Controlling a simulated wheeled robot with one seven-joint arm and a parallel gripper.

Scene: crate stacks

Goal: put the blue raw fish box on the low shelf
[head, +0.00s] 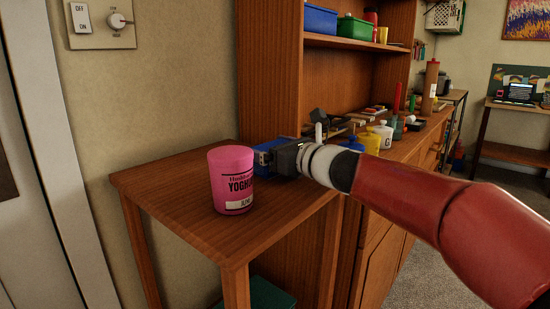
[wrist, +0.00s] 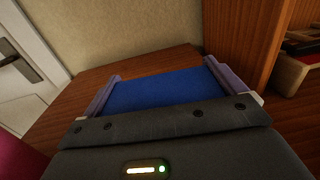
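The blue raw fish box (head: 268,147) stands on the small wooden side table, behind the pink yoghurt tub and mostly hidden by my gripper in the head view. In the wrist view the blue box (wrist: 165,90) fills the space between my two fingers, with a finger along each side. My gripper (wrist: 170,82) looks shut on it, with no clear gap at either finger. The box looks to be on or just above the tabletop; I cannot tell which. I cannot tell which surface is the low shelf.
The pink yoghurt tub (head: 231,180) stands close in front of my gripper on the side table (head: 180,208). A dark green object (head: 262,294) is under the table. The wooden cabinet (head: 270,70) rises right behind, with a blue bin (head: 320,19) and green bin (head: 354,27) on its shelf.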

